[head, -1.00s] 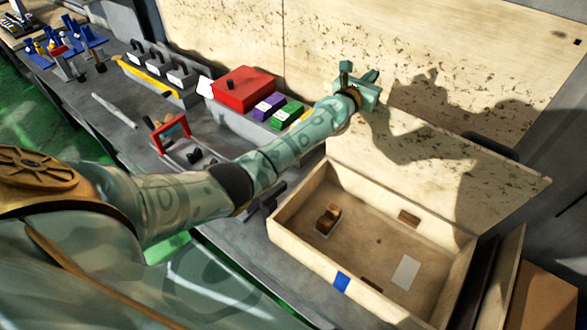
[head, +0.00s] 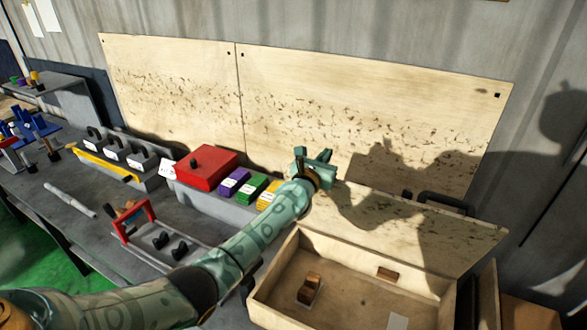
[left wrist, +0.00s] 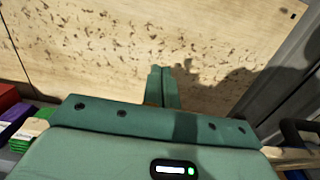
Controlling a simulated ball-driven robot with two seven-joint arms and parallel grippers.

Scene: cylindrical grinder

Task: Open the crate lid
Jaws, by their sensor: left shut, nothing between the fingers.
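The wooden crate (head: 262,303) stands on the bench at the lower right of the head view. Its lid (head: 425,232) is swung up and leans back behind the box, so the inside shows. A small brown wooden block (head: 310,288) and a pale card (head: 397,322) lie inside. My left gripper (head: 312,158) is above the left end of the lid, in front of the wall panel. Its fingers are shut and empty, and they also show closed together in the left wrist view (left wrist: 161,85). I cannot tell whether it touches the lid. My right gripper is not in view.
Speckled wooden panels (head: 350,100) stand behind the bench. A black handle (head: 445,202) shows behind the lid.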

